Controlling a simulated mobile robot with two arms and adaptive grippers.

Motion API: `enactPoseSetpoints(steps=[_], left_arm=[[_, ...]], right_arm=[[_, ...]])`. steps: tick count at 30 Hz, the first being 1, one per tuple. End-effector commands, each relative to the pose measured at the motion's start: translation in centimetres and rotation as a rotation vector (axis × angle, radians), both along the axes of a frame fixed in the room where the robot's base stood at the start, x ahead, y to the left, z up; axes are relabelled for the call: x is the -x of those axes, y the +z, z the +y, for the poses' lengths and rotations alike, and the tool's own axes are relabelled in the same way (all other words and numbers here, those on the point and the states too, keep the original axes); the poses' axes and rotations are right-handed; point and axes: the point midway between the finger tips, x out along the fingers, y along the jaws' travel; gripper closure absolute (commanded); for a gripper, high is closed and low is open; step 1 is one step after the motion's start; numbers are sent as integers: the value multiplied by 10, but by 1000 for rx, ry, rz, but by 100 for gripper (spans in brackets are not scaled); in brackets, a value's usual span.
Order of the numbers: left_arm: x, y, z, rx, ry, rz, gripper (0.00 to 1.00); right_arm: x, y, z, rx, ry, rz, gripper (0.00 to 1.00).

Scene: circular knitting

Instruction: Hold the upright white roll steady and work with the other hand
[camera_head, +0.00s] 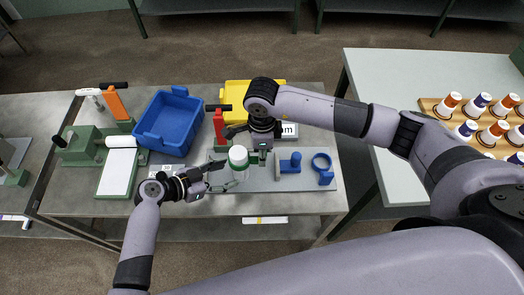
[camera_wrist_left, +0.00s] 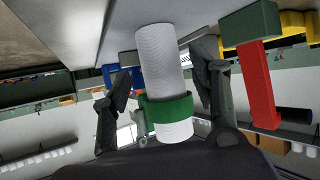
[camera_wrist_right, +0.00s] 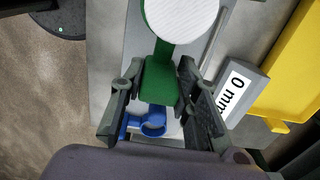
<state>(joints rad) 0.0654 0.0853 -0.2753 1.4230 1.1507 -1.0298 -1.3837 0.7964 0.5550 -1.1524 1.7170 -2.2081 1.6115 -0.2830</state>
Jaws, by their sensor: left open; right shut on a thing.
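The white roll (camera_head: 239,172) stands upright on the grey board, with a green band (camera_head: 238,156) around it. In the left wrist view the white roll (camera_wrist_left: 158,50) lies between the fingers of my left gripper (camera_wrist_left: 158,85), which is open with gaps on both sides. The green band also shows there (camera_wrist_left: 168,109). In the head view my left gripper (camera_head: 212,178) is left of the roll. My right gripper (camera_wrist_right: 158,84) is shut on the green band's block-like tab (camera_wrist_right: 161,84), beside the roll. The roll's white top (camera_wrist_right: 181,14) shows at the upper edge there.
A blue bin (camera_head: 168,122), a yellow bin (camera_head: 245,92) and a red-handled clamp (camera_head: 219,127) are behind. A white pad (camera_head: 117,172) lies left. Spools (camera_head: 482,104) stand on the right table.

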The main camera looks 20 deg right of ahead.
Motion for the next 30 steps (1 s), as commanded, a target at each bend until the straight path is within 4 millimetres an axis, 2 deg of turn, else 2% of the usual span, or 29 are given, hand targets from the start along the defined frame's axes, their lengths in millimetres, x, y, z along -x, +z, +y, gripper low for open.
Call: enactPoseSetpoints(steps=[6,12,24,30], left_arm=[[-8,-14,-26,-1,-1,0,45],[-12,-22,-39,0,-1,0,45],[-13,-24,-42,0,0,-1,46],[-13,-24,-42,-1,0,-1,59]], right_arm=[[0,0,0,1,0,0,97],[0,0,0,1,0,0,97],[0,0,0,1,0,0,97],[0,0,0,1,0,0,97]])
